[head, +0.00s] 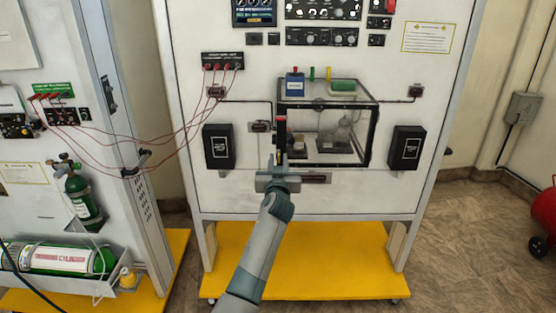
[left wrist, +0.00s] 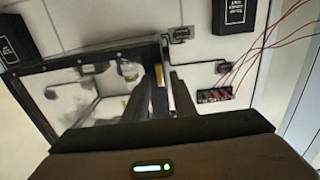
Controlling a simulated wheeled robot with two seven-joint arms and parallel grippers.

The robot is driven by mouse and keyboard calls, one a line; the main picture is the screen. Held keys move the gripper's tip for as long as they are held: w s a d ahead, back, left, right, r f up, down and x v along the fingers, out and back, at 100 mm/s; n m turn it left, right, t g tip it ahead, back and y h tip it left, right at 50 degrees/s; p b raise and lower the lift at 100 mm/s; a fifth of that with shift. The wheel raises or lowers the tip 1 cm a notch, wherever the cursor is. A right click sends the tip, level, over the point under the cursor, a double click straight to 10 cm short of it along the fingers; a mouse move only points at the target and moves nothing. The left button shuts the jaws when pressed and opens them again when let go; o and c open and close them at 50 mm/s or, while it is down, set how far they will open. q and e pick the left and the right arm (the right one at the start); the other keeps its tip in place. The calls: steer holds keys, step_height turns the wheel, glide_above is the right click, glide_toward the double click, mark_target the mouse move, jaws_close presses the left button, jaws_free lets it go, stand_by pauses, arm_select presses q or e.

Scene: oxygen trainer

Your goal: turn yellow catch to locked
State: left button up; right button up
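The yellow catch (left wrist: 160,76) is a narrow yellow strip at the door edge of the clear, black-framed chamber (head: 374,140) in the left wrist view. In the head view my gripper and a dark upright part with a red top (head: 281,118) largely hide it. My left gripper (head: 278,160) is in front of the chamber's left front edge. In the left wrist view its two dark fingers stand apart, one on each side of the yellow strip. I cannot tell whether they touch it. My right gripper is in neither view.
Black boxes hang left (head: 219,147) and right (head: 406,149) of the chamber. Red cables (head: 165,135) run from the panel to the left cabinet. A blue block (head: 295,84) and a green-topped tray (head: 343,86) are on the chamber's top. The yellow base (head: 310,262) lies below.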

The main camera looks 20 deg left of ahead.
arm_select(q)
jaws_close()
